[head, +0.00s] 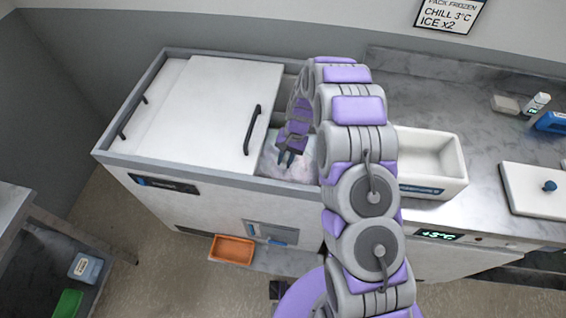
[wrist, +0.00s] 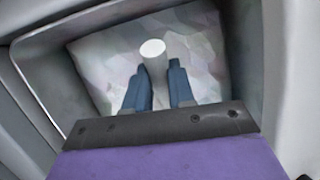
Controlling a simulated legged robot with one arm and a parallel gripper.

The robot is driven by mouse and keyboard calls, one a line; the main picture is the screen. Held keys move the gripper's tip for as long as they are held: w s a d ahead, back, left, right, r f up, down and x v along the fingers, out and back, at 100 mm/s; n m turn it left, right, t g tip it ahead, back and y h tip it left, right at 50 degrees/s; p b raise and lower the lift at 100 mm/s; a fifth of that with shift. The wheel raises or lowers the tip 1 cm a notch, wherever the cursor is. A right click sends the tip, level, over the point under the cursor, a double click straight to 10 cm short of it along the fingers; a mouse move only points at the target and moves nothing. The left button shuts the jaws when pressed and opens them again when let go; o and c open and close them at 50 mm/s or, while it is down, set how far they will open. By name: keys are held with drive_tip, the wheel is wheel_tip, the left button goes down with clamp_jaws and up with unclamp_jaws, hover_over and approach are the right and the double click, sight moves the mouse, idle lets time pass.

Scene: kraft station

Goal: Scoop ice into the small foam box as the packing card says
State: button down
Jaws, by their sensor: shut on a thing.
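My gripper (head: 287,158) is down in the open right part of the white chest, over the ice (head: 303,165). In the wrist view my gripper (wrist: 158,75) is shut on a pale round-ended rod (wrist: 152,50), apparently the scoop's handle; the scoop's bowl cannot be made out. Pale, lumpy ice (wrist: 105,60) lies behind it. The small white foam box (head: 462,160) stands open on the counter just right of my arm, and its inside looks empty. My arm hides its left side.
The chest's sliding lid (head: 215,105) covers its left part. A white lid with a blue knob (head: 549,187) lies at the counter's right. A white bottle (head: 537,104) and a blue item (head: 551,122) stand behind. An orange tray (head: 232,249) sits low in front.

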drive_tip(key=shift+w+d+f, duration=0.1)
drive_tip(key=shift+w+d, duration=0.05)
drive_tip(key=shift+w, duration=0.6)
drive_tip(key=shift+w+f, duration=0.15)
drive_tip(key=shift+w, duration=0.5)
drive_tip(key=shift+s+r+t, duration=0.65)
drive_tip(key=shift+r+t, duration=0.15)
drive_tip(key=shift+r, duration=0.1)
drive_tip(key=shift+s+a+r+t+h, duration=0.15)
drive_tip(key=shift+s+r+t, duration=0.2)
drive_tip(key=shift+r, duration=0.2)
drive_tip(key=shift+s+a+r+t+h, duration=0.15)
drive_tip(key=shift+s+r+t, duration=0.15)
drive_tip(key=shift+r, duration=0.2)
drive_tip(key=shift+s+r+t+p, duration=0.15)
drive_tip(key=shift+r+t+p, duration=0.15)
drive_tip(key=shift+r, duration=0.6)
drive_tip(key=s+r+t+p, duration=0.2)
drive_tip(key=s+r+p, duration=0.1)
drive_tip(key=r, duration=0.9)
drive_tip(key=shift+s+a+r+n+h, duration=0.15)
drive_tip(key=shift+s+a+n+h, duration=0.2)
drive_tip(key=shift+s, duration=0.2)
